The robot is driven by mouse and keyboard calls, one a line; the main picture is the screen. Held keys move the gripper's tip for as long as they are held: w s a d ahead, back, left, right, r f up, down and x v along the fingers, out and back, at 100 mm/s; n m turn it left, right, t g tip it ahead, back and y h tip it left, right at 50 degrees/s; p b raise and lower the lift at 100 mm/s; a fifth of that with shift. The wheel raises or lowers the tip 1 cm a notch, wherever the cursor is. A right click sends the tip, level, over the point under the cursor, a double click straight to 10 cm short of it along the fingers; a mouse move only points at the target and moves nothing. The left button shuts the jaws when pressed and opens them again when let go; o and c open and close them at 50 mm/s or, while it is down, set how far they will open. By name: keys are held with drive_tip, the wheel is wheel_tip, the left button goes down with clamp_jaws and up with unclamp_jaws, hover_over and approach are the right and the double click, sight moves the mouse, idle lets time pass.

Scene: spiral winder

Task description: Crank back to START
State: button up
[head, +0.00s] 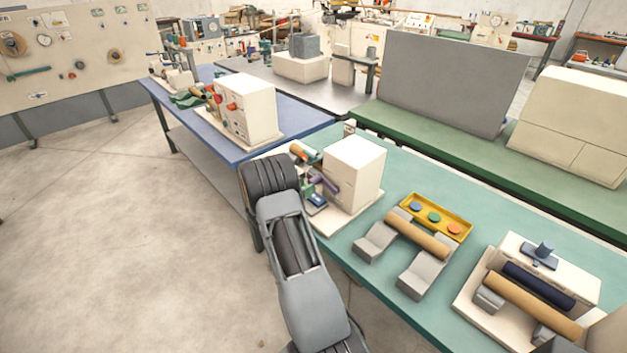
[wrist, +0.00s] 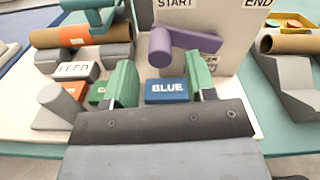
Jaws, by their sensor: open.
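The white winder box (head: 352,172) stands on the teal table; its front panel (wrist: 232,60) fills the upper middle of the wrist view. The START label (wrist: 175,3) is at the panel's top middle and the END label (wrist: 258,3) at its top right. The purple crank (wrist: 190,40) lies roughly level below START, its thick knob (wrist: 160,48) at the left end; it also shows in the head view (head: 324,184). My gripper (wrist: 160,80) is open and empty. Its green fingers are in front of the panel, apart from the crank. My arm partly hides this in the head view.
A blue block marked BLUE (wrist: 167,91) shows between my fingers. A FEED label (wrist: 76,70), a grey post (wrist: 62,104) and a brown tube with an orange band (wrist: 75,37) are at left. A yellow tray (head: 436,217) and another tube (head: 418,236) lie right of the box.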

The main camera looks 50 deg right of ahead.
sight(314, 181)
drive_tip(key=shift+s+d+p, duration=0.15)
drive_tip(key=shift+d+p, duration=0.15)
drive_tip(key=shift+d, duration=2)
clamp_jaws()
